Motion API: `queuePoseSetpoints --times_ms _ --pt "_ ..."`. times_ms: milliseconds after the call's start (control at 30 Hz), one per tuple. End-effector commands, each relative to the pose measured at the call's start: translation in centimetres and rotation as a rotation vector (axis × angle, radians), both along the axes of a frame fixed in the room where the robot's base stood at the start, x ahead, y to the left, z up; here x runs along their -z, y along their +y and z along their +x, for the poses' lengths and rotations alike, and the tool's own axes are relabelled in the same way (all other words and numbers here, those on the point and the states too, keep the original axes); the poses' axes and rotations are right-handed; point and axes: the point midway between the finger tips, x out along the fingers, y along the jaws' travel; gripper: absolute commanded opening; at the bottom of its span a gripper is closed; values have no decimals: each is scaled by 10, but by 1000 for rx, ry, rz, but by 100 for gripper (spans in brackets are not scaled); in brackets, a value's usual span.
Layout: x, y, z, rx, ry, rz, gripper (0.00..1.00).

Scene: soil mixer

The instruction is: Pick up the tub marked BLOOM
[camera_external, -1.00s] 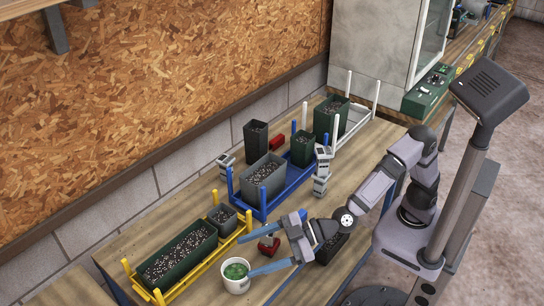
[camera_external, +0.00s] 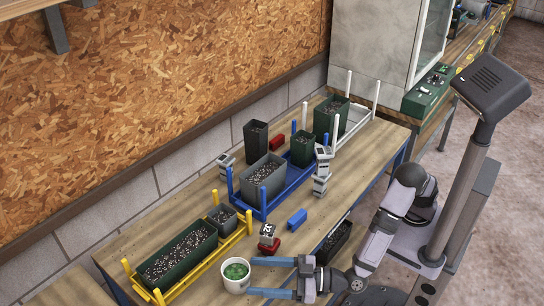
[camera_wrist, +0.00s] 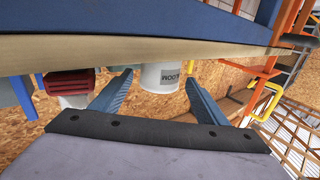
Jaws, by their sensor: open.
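The white tub (camera_external: 236,284) with green contents stands upright near the front left edge of the table. In the wrist view the white tub (camera_wrist: 157,80) appears inverted, with dark lettering that reads like BLOOM, partly cut off. My gripper (camera_external: 251,277) is open and lies low and level at the table's front edge. Its two blue fingers point left at the tub, tips close to its right side. In the wrist view the tub shows between the fingertips of my gripper (camera_wrist: 160,74). Whether the fingers touch it is unclear.
A yellow rack (camera_external: 208,261) holding planters is behind the tub. A blue block (camera_external: 297,219) and a dark planter (camera_external: 333,243) lie to the right. A blue rack (camera_external: 262,213) stands farther back.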

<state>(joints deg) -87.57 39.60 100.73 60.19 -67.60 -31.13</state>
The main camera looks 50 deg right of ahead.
Motion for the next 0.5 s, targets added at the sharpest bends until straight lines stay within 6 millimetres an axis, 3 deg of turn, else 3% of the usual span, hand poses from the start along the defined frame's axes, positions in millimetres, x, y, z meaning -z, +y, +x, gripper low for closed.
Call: queuePoseSetpoints --times_ms 200,500 --pt "-1 18 28 3 -1 0 68" --pt "0 31 45 -1 -1 -2 68"
